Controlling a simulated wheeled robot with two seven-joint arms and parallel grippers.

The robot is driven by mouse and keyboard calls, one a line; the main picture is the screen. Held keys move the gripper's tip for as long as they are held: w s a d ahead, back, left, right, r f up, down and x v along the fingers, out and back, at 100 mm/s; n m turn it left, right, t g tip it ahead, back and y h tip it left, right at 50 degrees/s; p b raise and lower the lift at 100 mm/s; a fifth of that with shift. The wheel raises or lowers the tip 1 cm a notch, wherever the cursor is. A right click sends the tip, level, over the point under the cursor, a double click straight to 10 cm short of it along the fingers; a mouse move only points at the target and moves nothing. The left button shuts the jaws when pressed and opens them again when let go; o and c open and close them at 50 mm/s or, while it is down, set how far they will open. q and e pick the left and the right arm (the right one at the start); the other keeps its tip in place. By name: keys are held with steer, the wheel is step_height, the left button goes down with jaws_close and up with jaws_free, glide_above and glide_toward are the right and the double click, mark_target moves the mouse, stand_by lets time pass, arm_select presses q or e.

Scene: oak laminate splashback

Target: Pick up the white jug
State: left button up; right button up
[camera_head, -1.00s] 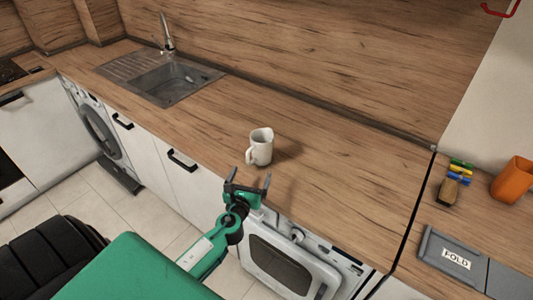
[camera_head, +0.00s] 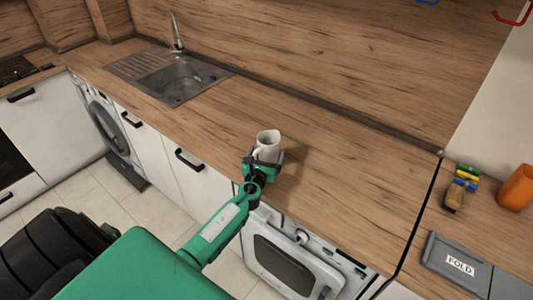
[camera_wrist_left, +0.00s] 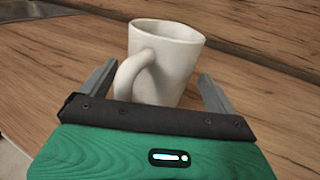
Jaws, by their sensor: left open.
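The white jug (camera_head: 268,144) stands upright on the wooden counter near its front edge. My left gripper (camera_head: 264,156) is at the jug from the front side. In the left wrist view the jug (camera_wrist_left: 172,62) stands between the two open fingers of the left gripper (camera_wrist_left: 158,88), with its handle turned toward the gripper and to the left. The jug's lower part is hidden behind the gripper. My right gripper is not in view.
The counter (camera_head: 340,165) is clear around the jug. A metal sink (camera_head: 172,82) with a tap lies to the left. On the right are an orange cup (camera_head: 517,187), a grey box marked FOLD (camera_head: 458,262) and small coloured items (camera_head: 461,185). A white appliance (camera_head: 290,255) is below.

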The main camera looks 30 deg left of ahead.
arm_select(q)
steer(key=shift+w+a, duration=0.15)
steer(key=shift+w, duration=0.35)
steer(key=shift+r, duration=0.1)
steer(key=c, duration=1.3)
